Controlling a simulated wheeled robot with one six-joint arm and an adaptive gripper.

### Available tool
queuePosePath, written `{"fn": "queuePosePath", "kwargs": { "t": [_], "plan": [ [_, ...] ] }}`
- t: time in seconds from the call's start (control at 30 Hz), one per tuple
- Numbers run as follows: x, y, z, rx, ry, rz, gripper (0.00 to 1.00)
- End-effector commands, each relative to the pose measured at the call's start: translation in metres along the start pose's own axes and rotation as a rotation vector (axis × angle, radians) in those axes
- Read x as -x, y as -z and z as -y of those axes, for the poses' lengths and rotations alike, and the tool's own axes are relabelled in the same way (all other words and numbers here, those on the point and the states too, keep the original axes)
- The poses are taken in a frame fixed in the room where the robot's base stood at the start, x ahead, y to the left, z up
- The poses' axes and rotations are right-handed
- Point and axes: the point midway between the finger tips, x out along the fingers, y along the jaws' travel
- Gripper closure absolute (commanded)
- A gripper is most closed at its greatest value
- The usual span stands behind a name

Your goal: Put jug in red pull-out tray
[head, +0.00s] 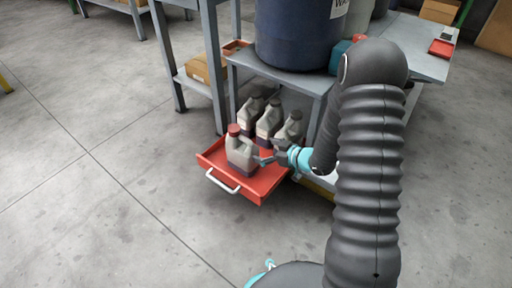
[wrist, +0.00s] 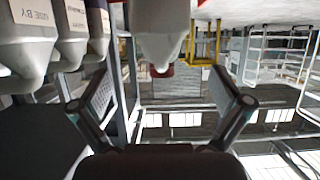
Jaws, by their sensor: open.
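The red pull-out tray (head: 268,188) is drawn out under the grey bench, its white handle facing front left. A grey translucent jug with a red cap (head: 240,152) and dark contents stands upright at the front of the tray. My gripper (head: 266,157) is beside the jug's right side. In the wrist view, which looks upside down, the jug (wrist: 160,30) shows at top centre with its red cap hanging down. My gripper (wrist: 160,103) is open there, its fingers spread wide with nothing gripped. Whether the fingers touch the jug is unclear.
Several similar jugs (head: 268,119) stand close behind at the tray's back, under the bench; some show in the wrist view (wrist: 30,45). A large blue drum (head: 295,35) stands on the bench (head: 285,75). Floor left of the tray is clear.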

Motion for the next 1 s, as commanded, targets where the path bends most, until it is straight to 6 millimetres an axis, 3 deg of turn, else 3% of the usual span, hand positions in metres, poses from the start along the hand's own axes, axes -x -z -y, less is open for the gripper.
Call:
{"fn": "queuePosePath", "kwargs": {
  "t": [0.3, 0.53, 0.77, 1.0],
  "plan": [
    [0.012, 0.002, -0.002, 0.005, -0.008, 0.005, 0.00],
    [0.035, 0.038, -0.032, 0.058, -0.166, 0.106, 0.00],
    [0.094, 0.089, -0.063, 0.067, -0.417, 0.259, 0.00],
    [0.171, 0.131, -0.061, -0.015, -0.632, 0.386, 0.00]
  ]
}}
